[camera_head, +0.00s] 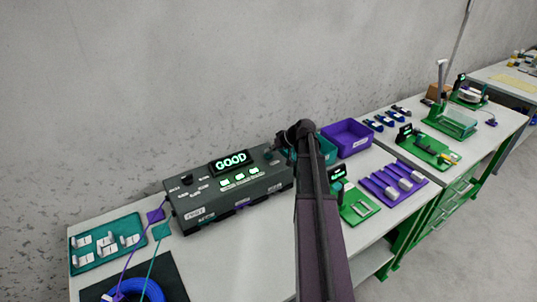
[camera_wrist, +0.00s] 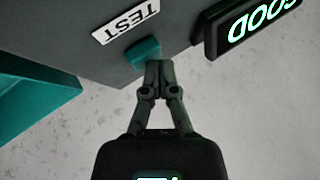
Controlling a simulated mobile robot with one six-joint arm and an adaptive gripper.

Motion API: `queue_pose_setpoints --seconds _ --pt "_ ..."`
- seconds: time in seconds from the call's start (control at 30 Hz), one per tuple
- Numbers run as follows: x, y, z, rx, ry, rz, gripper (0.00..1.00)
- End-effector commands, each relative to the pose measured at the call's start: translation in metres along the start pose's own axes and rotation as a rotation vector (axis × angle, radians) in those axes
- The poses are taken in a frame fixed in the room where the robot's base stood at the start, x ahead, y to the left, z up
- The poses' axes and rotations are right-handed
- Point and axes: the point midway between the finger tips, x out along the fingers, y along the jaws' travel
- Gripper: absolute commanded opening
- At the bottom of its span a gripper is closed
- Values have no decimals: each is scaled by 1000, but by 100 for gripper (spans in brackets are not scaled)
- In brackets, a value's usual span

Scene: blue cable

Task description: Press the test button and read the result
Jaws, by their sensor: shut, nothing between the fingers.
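The dark grey tester box (camera_head: 222,212) stands on the bench, left of my arm in the head view. Its screen (camera_head: 230,161) reads GOOD in lit green letters; the same screen shows upside down in the wrist view (camera_wrist: 250,26). The teal test button (camera_wrist: 144,50) sits beside a white TEST label (camera_wrist: 125,22) in the wrist view. My gripper (camera_wrist: 159,64) is shut and empty, its fingertips right at the button's edge; I cannot tell whether they touch it. In the head view my arm hides the fingertips. A blue coiled cable (camera_head: 151,290) lies at the front left.
A teal tray (camera_head: 84,265) with white parts is at the left. Right of my arm are a purple bin (camera_head: 346,133), a purple rack (camera_head: 380,190) and green fixtures (camera_head: 430,150). The grey wall rises close behind the bench.

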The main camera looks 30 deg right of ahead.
Motion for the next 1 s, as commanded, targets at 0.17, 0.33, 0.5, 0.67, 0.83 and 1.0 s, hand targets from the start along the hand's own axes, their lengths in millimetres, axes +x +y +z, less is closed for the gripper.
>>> queue_pose_setpoints --seconds 0.17,0.33,0.5,0.67,0.83,1.0 --pt "-2 -2 -2 0 -1 0 0" --pt "-8 -6 -6 0 -1 0 0" --pt "-12 -9 -9 0 0 0 0" --pt "-13 -10 -10 0 0 0 0" --pt "-13 -9 -9 0 0 0 0" --pt "-13 -10 -10 0 0 0 0"
